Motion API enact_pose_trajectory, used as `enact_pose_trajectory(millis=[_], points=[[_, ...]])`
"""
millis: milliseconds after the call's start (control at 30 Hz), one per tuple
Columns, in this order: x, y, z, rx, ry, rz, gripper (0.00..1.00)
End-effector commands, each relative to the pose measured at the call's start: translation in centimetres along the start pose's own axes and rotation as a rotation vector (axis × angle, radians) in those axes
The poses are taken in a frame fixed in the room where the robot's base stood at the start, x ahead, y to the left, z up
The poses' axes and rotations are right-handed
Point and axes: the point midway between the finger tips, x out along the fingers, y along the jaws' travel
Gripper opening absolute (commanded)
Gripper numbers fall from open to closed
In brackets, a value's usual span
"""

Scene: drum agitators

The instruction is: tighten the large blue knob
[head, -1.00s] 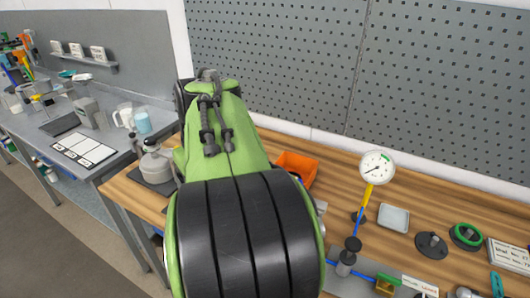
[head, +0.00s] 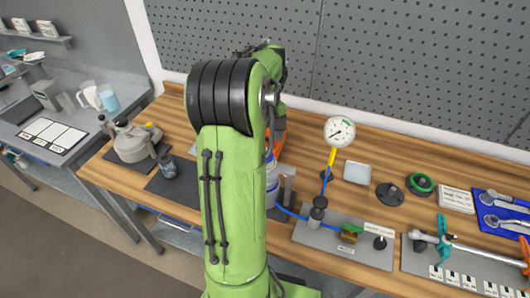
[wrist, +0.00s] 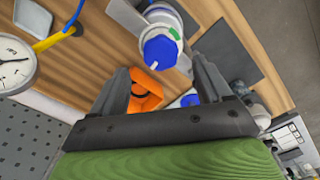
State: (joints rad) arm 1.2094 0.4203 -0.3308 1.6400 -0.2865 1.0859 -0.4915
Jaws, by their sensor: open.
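In the wrist view a large blue knob (wrist: 160,51) with a white pointer line sits on the end of a white and grey cylindrical body with a green mark. My gripper (wrist: 161,66) is open, its two dark fingers apart on either side of the knob in the picture. I cannot tell how far the knob is beyond the fingertips; no contact shows. A second blue round part (wrist: 190,100) shows lower down, partly covered by the right finger. In the head view my arm hides the gripper and the knob; part of a white and blue body (head: 271,185) shows beside the arm.
An orange bin (wrist: 146,88) lies behind the left finger. A pressure gauge (head: 339,132) stands on a yellow and blue stem to the right, with a grey plate (head: 345,240) before it. A grey pot (head: 131,144) stands on the bench's left end. A pegboard wall is behind.

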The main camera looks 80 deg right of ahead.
Motion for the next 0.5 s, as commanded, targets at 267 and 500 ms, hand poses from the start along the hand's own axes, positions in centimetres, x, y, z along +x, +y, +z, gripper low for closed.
enact_pose_trajectory(millis=[267,500], points=[[4.6,0.0,0.0,0.001,-0.001,-0.001,0.78],[4.9,0.0,0.0,0.0,0.002,0.0,0.78]])
